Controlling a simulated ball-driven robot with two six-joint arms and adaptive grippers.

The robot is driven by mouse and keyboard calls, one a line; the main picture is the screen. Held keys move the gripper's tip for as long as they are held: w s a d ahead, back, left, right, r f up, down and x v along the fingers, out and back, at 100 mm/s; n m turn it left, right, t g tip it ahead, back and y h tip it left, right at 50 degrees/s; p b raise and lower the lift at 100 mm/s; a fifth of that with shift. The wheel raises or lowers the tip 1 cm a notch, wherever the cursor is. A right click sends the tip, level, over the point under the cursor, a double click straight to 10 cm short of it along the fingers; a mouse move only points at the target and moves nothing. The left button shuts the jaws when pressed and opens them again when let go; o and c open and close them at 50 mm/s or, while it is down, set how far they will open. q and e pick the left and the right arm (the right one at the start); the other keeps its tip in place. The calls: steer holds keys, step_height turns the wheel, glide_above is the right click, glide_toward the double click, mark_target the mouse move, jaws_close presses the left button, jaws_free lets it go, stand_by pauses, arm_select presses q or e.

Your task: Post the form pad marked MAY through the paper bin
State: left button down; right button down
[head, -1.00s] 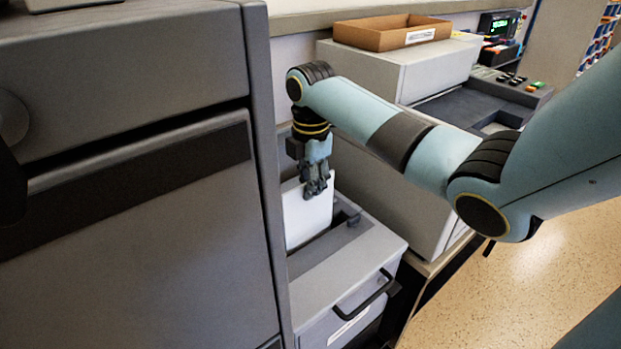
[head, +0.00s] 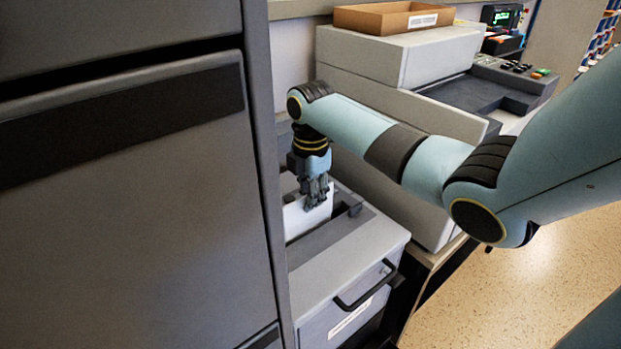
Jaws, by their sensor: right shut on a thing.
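My right gripper (head: 318,193) points down over the grey paper bin (head: 350,262) and is shut on a white form pad (head: 306,217). The pad is upright, with its lower part down in the dark recess in the bin's top. Its upper part still shows above the recess. The gripper's fingers cover part of the pad, and I cannot read any marking on it. My left gripper is not in view.
A large dark grey cabinet (head: 130,200) stands close on the left of the bin. A light grey machine (head: 400,55) with a brown cardboard tray (head: 385,17) on top stands behind and right. A black handle (head: 366,290) sticks out of the bin's front. Speckled floor (head: 530,285) is free at the right.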

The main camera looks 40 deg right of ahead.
stand_by(0.3)
steer(key=c, duration=1.4)
jaws_free()
step_height(320, 180, up, 7)
steer(key=p, duration=0.8)
steer(key=shift+f, duration=0.1)
